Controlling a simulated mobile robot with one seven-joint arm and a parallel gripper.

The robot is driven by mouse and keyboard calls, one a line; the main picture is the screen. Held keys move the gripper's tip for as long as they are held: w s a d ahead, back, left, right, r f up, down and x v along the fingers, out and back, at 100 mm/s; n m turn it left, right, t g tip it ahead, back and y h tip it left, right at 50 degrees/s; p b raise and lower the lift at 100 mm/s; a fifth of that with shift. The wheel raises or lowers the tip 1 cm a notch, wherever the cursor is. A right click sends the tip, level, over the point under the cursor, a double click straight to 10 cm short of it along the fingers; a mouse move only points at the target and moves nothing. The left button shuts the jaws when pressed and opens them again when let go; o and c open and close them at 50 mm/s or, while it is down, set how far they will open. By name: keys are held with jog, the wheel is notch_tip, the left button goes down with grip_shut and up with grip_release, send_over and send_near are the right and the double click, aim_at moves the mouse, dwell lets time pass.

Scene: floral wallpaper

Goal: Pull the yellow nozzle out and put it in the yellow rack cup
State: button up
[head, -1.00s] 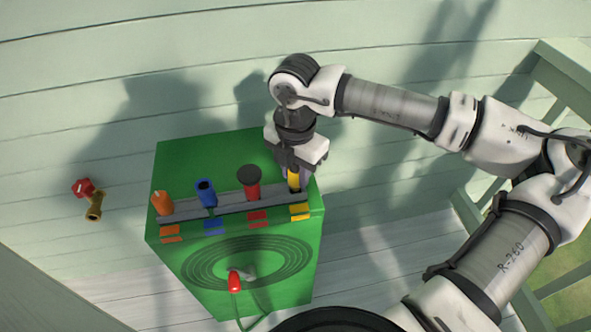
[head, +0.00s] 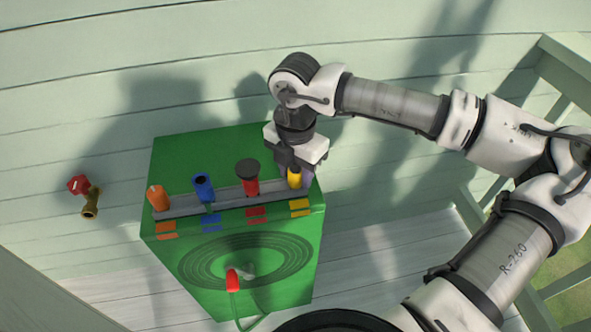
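The yellow nozzle (head: 294,179) stands at the right end of the grey rack (head: 231,197), above the yellow label (head: 299,204). Its lower end seems to be at the rack cup, but the cup is mostly hidden, so I cannot tell how deep it sits. My gripper (head: 297,172) points down at this nozzle, with its fingers on either side of the nozzle's upper part. Whether the fingers press on it or stand slightly apart is too small to tell.
Orange (head: 158,198), blue (head: 204,187) and red (head: 249,178) nozzles stand left in the rack on the green box (head: 194,150). A red hose end (head: 233,280) is on the box front. A brass tap (head: 90,203) is on the wall at left.

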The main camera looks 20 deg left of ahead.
jog(key=shift+o, duration=1.2)
notch_tip(320, 180, up, 14)
